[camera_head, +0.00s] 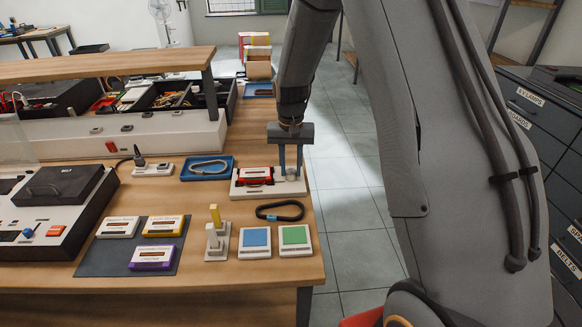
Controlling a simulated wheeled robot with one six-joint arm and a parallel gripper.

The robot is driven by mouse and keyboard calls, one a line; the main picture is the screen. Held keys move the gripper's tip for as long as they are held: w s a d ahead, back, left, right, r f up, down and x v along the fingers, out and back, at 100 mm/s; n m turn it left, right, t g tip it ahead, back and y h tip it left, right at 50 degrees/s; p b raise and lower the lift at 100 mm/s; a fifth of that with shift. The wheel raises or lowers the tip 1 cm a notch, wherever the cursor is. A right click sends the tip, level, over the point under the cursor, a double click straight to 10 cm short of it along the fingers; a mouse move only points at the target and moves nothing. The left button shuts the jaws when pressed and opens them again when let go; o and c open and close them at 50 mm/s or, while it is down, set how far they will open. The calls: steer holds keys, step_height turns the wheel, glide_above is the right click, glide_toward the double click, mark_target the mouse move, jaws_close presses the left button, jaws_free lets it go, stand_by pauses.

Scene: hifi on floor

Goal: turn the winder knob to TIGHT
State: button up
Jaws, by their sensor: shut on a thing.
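The winder (268,190) is a white base near the right edge of the wooden table, with a red cassette (257,174) on its left part. The winder knob (291,171) is a small pale round piece on the right part of the base. My gripper (291,176) points straight down over it, with one finger on each side, shut on the knob. The fingers partly hide the knob, and any TIGHT mark is too small to read.
A blue tray (192,168) with a grey loop lies left of the winder. A black loop (280,211), a blue pad (255,241) and a green pad (295,239) lie in front. Several cassettes rest on a dark mat (108,258). A raised shelf (120,65) stands behind.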

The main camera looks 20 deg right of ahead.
mark_target(291, 172)
steer(key=shift+w+m, duration=0.15)
steer(key=shift+m, duration=0.45)
steer(key=shift+r, duration=0.1)
steer(key=o, duration=1.1)
steer(key=shift+c, duration=0.2)
step_height(291, 172, up, 8)
steer(key=shift+f+b, duration=0.15)
steer(key=shift+b, duration=0.75)
